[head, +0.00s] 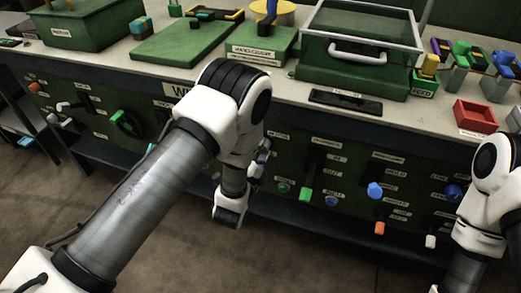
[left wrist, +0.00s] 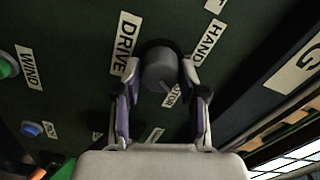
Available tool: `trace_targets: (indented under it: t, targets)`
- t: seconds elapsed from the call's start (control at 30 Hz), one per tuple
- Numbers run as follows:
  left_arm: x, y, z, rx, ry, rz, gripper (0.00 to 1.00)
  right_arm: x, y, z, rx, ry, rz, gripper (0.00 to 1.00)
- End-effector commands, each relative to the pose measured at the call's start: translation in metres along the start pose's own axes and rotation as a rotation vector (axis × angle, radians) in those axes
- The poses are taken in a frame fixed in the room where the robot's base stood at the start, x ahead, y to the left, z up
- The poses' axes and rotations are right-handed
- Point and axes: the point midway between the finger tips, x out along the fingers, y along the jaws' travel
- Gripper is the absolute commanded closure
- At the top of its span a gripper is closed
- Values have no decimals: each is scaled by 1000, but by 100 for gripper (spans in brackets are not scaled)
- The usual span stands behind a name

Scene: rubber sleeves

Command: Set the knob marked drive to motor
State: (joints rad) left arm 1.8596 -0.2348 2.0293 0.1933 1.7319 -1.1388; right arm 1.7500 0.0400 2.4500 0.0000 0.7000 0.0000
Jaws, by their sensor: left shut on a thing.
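The drive knob (left wrist: 160,72) is a dark round knob with a grey face, in the upper middle of the left wrist view. The DRIVE label (left wrist: 125,43) is left of it, the HAND label (left wrist: 208,42) upper right and the MOTOR label (left wrist: 173,95) just below. My left gripper (left wrist: 160,66) is shut on the knob, one finger on each side. The knob's exact pointing direction is hard to read. In the head view my left arm hides the knob, and the left fingertips are not clear. My right gripper is out of view; only part of that arm shows.
The bench top above holds a lidded green box (head: 352,62) and a red tray (head: 475,116). Floor in front is clear.

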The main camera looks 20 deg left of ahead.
Motion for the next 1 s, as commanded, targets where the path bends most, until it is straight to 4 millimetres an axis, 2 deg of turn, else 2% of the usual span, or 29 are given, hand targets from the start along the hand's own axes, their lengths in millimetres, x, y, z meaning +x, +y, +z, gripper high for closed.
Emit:
trace_targets:
  t: [0.03,0.1,0.47,0.8,1.0]
  targets:
    - [0,0,0,0,1,-1,52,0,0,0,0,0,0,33]
    - [0,0,0,0,0,-1,33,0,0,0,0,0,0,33]
    - [-6,0,0,0,0,1,33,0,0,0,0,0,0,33]
    - [-66,1,0,0,0,2,33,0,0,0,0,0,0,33]
    - [-75,0,0,-1,0,-1,33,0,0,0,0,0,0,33]
